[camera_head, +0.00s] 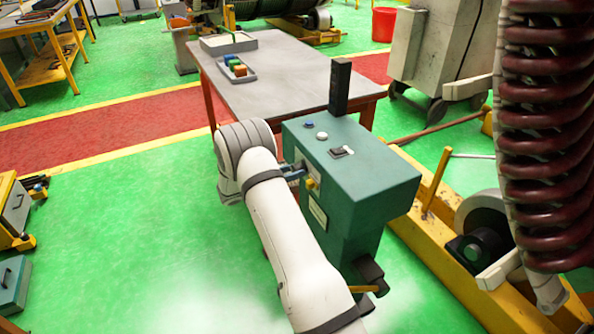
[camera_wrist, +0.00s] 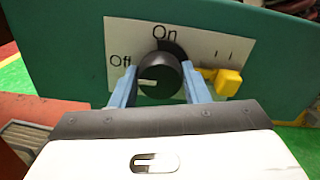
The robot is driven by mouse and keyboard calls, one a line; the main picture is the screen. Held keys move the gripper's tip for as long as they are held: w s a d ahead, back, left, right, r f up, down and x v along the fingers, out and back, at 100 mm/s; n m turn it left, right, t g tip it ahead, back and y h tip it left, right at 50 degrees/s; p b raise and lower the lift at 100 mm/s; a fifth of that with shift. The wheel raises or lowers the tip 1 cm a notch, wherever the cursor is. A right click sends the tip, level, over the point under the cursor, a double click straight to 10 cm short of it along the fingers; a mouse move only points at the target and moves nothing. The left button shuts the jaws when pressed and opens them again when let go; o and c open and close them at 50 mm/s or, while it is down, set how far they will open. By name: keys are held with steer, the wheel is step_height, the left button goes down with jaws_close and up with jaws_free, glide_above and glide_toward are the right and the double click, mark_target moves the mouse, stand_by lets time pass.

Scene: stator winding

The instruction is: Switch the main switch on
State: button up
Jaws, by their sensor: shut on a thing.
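The main switch is a round black knob (camera_wrist: 160,78) on a white plate marked "Off" at left and "On" at top in the wrist view. Its white mark points left, towards "Off". My gripper (camera_wrist: 159,72) has its two blue fingers on either side of the knob, shut on it. In the head view my gripper (camera_head: 296,172) reaches the left face of the green control box (camera_head: 365,172); the knob is hidden there by my gripper and arm.
A yellow part (camera_wrist: 228,83) sits just right of the knob. The box top carries a blue button (camera_head: 308,124), a white button (camera_head: 322,136), a rocker switch (camera_head: 342,151) and a black post (camera_head: 340,88). A grey table (camera_head: 285,68) stands behind; coiled dark red windings are at right.

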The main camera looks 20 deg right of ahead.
steer(key=shift+c, duration=1.4)
steer(key=shift+d, duration=0.4)
steer(key=shift+c, duration=0.3)
steer(key=shift+a, duration=0.25)
steer(key=m+b, duration=1.2)
steer(key=b, duration=0.1)
steer(key=m+b, duration=0.5)
steer(key=b, duration=0.1)
steer(key=shift+a+f+m+b, duration=0.25)
steer(key=shift+m+b, duration=0.1)
steer(key=shift+m, duration=0.05)
steer(key=shift+r, duration=0.1)
steer(key=o, duration=1)
steer(key=shift+c, duration=0.2)
